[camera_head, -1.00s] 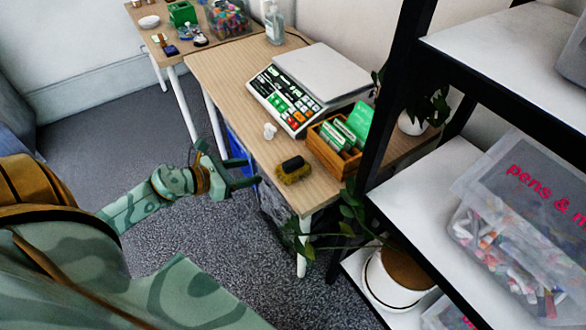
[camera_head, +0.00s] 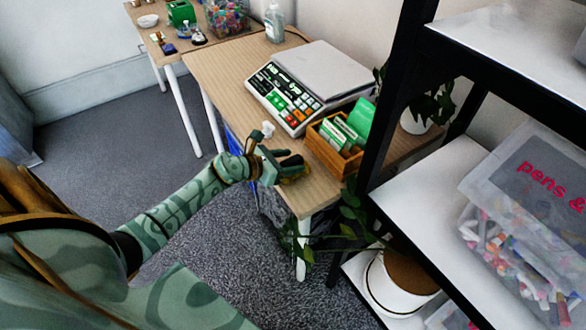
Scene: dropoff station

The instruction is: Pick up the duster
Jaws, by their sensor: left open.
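The duster (camera_head: 292,163) has a dark top and a yellow-brown lower part. It lies near the front edge of the wooden table (camera_head: 312,194). My left gripper (camera_head: 285,164) is at the duster, reaching in from the left with its fingers open. The fingers cover part of the duster, and I cannot tell whether they touch it. My right gripper is not in view.
A wooden box with green cards (camera_head: 333,148) stands just right of the duster. A scale (camera_head: 310,85) and a small white object (camera_head: 268,129) are behind. A black-framed shelf (camera_head: 425,190) with a plastic bin (camera_head: 530,220) stands at right, with plant leaves (camera_head: 350,212) beside the table.

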